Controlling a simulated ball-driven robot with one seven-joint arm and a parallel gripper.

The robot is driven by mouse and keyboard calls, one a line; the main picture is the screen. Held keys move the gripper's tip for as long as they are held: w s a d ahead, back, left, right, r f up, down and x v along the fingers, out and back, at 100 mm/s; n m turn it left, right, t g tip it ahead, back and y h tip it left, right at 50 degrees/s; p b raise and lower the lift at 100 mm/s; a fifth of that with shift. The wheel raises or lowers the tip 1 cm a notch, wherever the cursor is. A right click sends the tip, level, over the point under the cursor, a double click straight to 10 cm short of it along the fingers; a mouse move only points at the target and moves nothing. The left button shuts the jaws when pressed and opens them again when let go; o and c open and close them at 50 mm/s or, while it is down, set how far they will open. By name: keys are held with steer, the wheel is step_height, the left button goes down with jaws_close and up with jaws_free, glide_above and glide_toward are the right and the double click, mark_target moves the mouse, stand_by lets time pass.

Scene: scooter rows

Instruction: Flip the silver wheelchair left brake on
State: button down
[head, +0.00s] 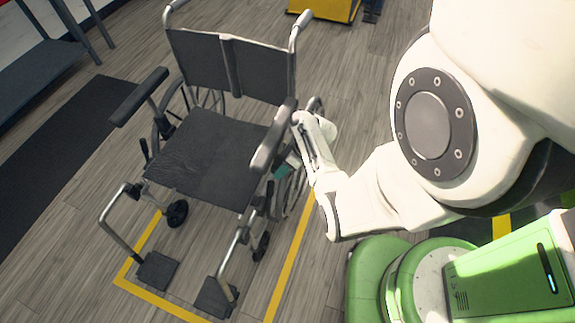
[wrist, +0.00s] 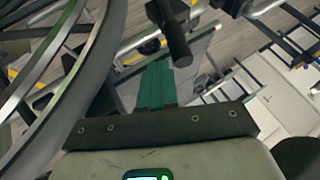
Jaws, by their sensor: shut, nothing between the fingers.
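The silver wheelchair (head: 215,150) with black seat and armrests faces me inside a yellow floor outline. Its left side is on the right in the head view. My gripper (head: 283,168) is beside that side, below the armrest, near the large left wheel (head: 290,190). In the wrist view its teal fingers (wrist: 156,85) are closed together and empty. A dark cylindrical grip that looks like the left brake lever (wrist: 173,32) stands just beyond the fingertips; I cannot tell whether they touch. In the head view this lever is hard to make out beside my gripper.
The large wheel's rim (wrist: 75,90) runs close along the left of the wrist view. The left armrest (head: 273,140) is just above my gripper. A dark mat (head: 60,165) and a grey bench (head: 40,70) lie at the left. Floor in front is clear.

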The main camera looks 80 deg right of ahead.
mark_target(271, 187)
steer(key=shift+w+a+f, duration=0.15)
steer(key=shift+w+f, duration=0.1)
steer(key=shift+f, duration=0.1)
steer(key=shift+a+r, duration=0.1)
steer(key=a+h+p, duration=0.1)
steer(key=a+p, duration=0.1)
steer(key=w+a+r+h+p, duration=0.1)
steer(key=a+p, duration=0.1)
steer(key=a+r+n+g+h+p, duration=0.1)
steer(key=a+h+p, duration=0.1)
steer(key=shift+w+a+r, duration=0.2)
steer(key=shift+w+a, duration=0.1)
steer(key=shift+a, duration=0.05)
steer(key=shift+w+a+f+p, duration=0.1)
steer(key=shift+w+a+p, duration=0.15)
steer(key=shift+a, duration=0.65)
steer(key=shift+w+a+f+p, duration=0.1)
steer(key=shift+w+a+p, duration=0.15)
steer(key=shift+a, duration=0.65)
